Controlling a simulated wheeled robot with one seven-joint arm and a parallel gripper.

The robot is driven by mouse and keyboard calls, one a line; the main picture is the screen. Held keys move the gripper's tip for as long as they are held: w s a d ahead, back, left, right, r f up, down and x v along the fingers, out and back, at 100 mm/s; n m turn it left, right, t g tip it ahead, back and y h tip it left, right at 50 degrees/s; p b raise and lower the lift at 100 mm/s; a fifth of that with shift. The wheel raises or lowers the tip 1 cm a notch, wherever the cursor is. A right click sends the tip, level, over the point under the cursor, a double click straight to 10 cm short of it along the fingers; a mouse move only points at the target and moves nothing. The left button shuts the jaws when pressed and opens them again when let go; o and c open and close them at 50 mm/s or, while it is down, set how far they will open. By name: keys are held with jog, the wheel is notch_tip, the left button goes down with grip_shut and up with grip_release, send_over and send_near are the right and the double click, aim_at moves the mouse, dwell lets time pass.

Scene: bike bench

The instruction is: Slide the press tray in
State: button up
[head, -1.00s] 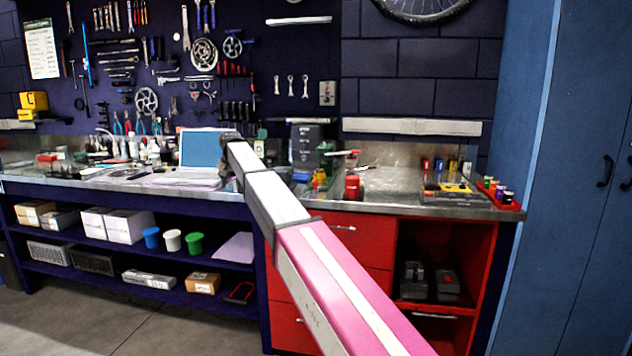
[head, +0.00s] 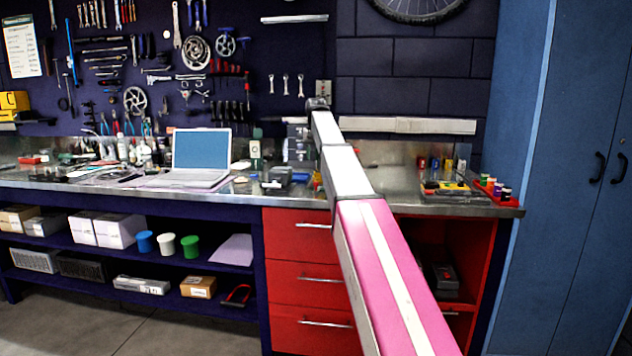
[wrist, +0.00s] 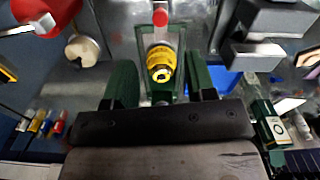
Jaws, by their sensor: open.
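In the wrist view, my gripper (wrist: 160,72) shows two dark green fingers spread apart, with a gap between them. Between and beyond the fingers is a narrow greenish tray-like frame (wrist: 143,88), which seems to be the press tray. I see no finger closed on the tray. I cannot tell how far the tray is in. In the head view my arm hides the gripper and the tray.
Beside the fingers in the wrist view are a grey block-shaped device (wrist: 275,18) and a green-and-white box (wrist: 272,128). In the head view, a laptop (head: 200,150) stands left of my arm on the metal bench. A red rack with small bottles (head: 496,188) is at the right end.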

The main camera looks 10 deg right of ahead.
aim_at(318, 182)
notch_tip(318, 182, down, 11)
jog(key=shift+r, duration=0.2)
dwell(0.4)
grip_shut()
jog(key=shift+w, duration=0.15)
